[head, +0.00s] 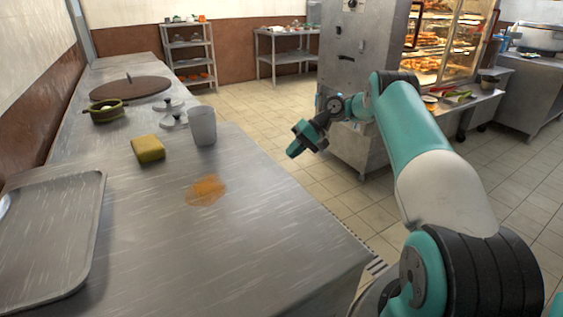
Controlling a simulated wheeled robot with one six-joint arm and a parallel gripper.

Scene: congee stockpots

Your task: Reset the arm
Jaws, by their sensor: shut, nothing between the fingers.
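My gripper (295,149) is at the end of my teal and white arm, which comes in from the lower right of the head view. It is shut and holds nothing. It hangs in the air just past the right edge of the steel counter (262,222), with the tiled floor behind it. It appears apart from everything around it.
On the counter are a grey tray (62,292), a yellow sponge (148,148), a grey cup (202,126), an orange-brown stain (206,190), an olive pot (107,110) and a brown round lid (130,87). A steel cabinet (357,50) stands behind my arm. Open floor lies between.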

